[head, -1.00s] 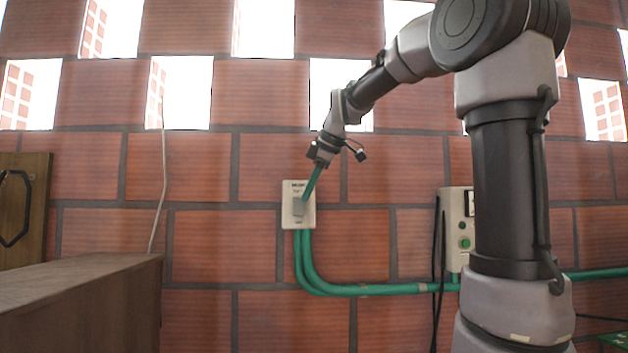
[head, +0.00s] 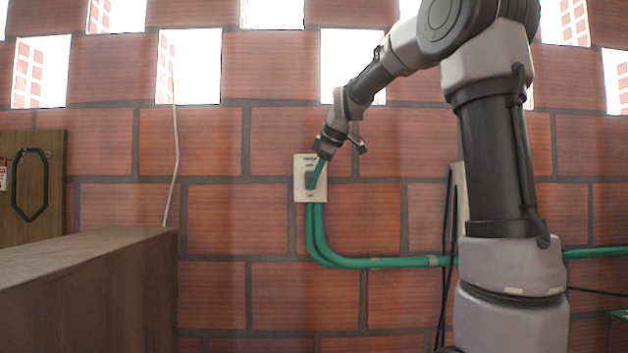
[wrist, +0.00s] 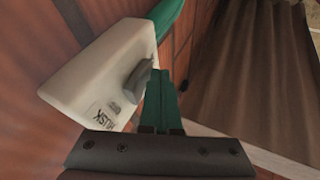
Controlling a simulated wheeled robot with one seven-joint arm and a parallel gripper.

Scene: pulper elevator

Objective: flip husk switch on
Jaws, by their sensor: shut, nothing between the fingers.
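The husk switch is a pale plate (head: 300,192) on the brick wall with a small grey lever at its middle. In the wrist view the plate (wrist: 75,85) carries a label reading HUSK, and the grey lever (wrist: 137,82) sticks out from its face. My gripper (wrist: 159,78) is shut and empty, its green fingers together. Its tips are right beside the lever; I cannot tell whether they touch it. In the head view my gripper (head: 313,184) is in front of the plate and partly hides the lever. Which way the lever is set is unclear.
Green conduits (head: 345,262) run down from the plate and right along the wall. A control box (head: 461,195) is mostly hidden behind my arm. A brown cabinet (head: 95,270) stands at the lower left, with a wooden board (head: 52,165) behind it.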

